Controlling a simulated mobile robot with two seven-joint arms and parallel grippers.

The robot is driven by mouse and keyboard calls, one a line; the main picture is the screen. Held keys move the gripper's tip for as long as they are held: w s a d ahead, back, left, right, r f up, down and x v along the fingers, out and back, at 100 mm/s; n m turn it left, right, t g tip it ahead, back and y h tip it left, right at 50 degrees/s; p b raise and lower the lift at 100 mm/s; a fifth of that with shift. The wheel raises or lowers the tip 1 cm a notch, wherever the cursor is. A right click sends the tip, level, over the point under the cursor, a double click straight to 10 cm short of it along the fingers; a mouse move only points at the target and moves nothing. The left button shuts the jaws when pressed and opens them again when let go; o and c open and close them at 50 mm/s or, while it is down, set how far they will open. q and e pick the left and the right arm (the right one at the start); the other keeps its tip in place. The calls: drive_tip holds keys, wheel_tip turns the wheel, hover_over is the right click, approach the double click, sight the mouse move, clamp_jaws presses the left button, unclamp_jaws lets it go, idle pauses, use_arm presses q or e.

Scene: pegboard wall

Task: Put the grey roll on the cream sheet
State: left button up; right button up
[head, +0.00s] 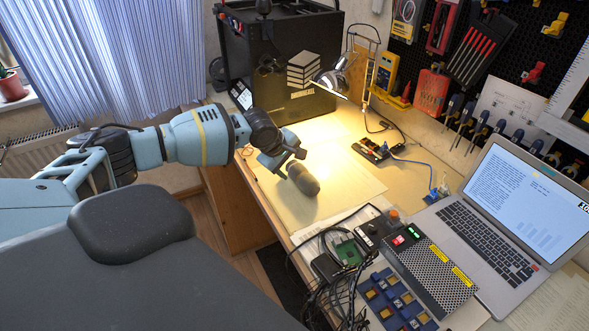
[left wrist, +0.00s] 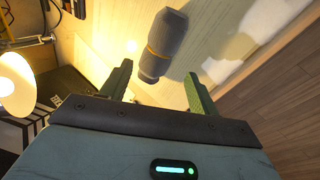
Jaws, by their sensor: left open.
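The grey roll (head: 303,179) is a short, rounded cylinder over the pale cream sheet (head: 345,178) on the desk. In the left wrist view the grey roll (left wrist: 163,45) shows a thin yellow band and lies just beyond the fingertips, in line with the gap. My left gripper (head: 289,160) is open, close behind the roll; in its wrist view the gripper (left wrist: 159,70) has its fingers apart on either side of the roll's near end. I cannot tell whether the roll rests fully on the sheet. My right gripper is not in view.
A lit desk lamp (head: 333,80) and a black printer-like box (head: 285,65) stand at the back. A laptop (head: 500,215), a perforated metal box (head: 432,272) and cables (head: 325,265) crowd the right and front. Tools hang on the pegboard.

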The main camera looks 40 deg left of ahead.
use_arm(q)
drive_tip(key=v, duration=0.3)
drive_tip(key=shift+s+r, duration=0.2)
drive_tip(key=shift+r, duration=0.05)
drive_tip(key=shift+f, duration=0.1)
idle(0.3)
